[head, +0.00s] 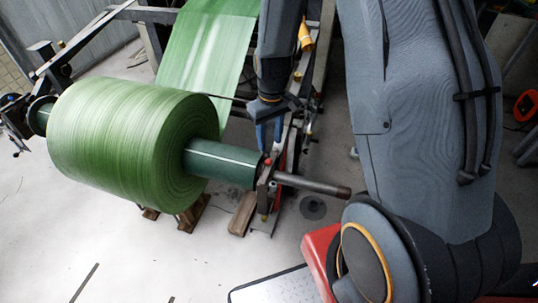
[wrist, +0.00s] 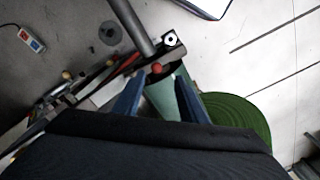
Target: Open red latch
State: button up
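The red latch knob (wrist: 157,69) shows in the wrist view at the end of the green roll's core, beside the steel shaft. In the head view the red latch (head: 267,162) sits at the bracket that bears the shaft. My gripper (wrist: 159,81) is open, with its two blue fingers apart and the red knob just beyond and between their tips in the picture. In the head view my gripper (head: 269,140) points down, just above the latch. I cannot tell whether the fingers touch the knob.
The green roll (head: 130,140) is left of the latch on a dark green core (head: 222,163). The bare steel shaft (head: 315,184) sticks out to the right. Green sheet (head: 208,50) and frame rails stand behind. A power strip (wrist: 32,41) lies on the floor.

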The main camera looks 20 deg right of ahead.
aim_at(269, 159)
jog(key=f, duration=0.1)
jog(key=w+f, duration=0.1)
jog(key=shift+w+d+f, duration=0.1)
jog(key=shift+w+f, duration=0.05)
jog(key=shift+f, duration=0.15)
jog(key=shift+f+p, duration=0.6)
jog(key=shift+f, duration=3.15)
grip_shut()
